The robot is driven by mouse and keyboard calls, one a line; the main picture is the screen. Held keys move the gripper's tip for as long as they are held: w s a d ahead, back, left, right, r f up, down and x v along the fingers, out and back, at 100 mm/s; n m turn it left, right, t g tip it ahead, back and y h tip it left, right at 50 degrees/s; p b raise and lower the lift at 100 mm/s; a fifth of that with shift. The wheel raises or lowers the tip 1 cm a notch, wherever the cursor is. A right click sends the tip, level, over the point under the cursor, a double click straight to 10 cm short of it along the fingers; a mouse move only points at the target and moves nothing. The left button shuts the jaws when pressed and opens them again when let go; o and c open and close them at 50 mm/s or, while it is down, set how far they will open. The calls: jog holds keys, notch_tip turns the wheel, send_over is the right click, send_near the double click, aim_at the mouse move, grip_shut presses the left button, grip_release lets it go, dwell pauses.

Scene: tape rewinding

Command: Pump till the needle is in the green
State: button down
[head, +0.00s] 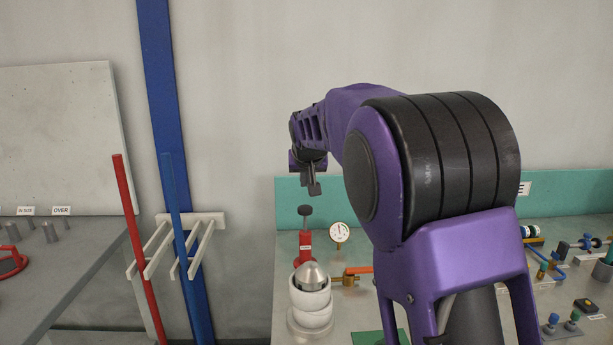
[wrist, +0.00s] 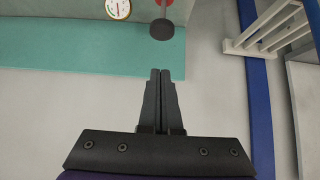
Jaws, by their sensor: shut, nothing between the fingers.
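A small red pump (head: 305,245) with a dark round knob (head: 305,210) on its rod stands on the bench at the back. A round white gauge (head: 339,233) is just right of it; its needle is too small to read. The wrist view shows the dark knob (wrist: 162,29) near the top middle and part of the gauge (wrist: 118,8) with a green mark on its rim. My gripper (head: 314,190) is above the knob and apart from it. Its two fingers (wrist: 160,72) are closed together with nothing between them.
A stack of white rings with a metal cone (head: 311,277) stands in front of the pump. A teal back panel (head: 287,200) runs behind the bench. A blue post (head: 170,150), a red rod (head: 138,240) and a white rack (head: 185,220) are at the left. My arm hides the bench's middle.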

aim_at(305, 205)
jog(key=x, duration=0.4)
jog(key=shift+s+f+b, duration=0.1)
jog(key=shift+f+b, duration=0.35)
jog(key=shift+f, duration=1.45)
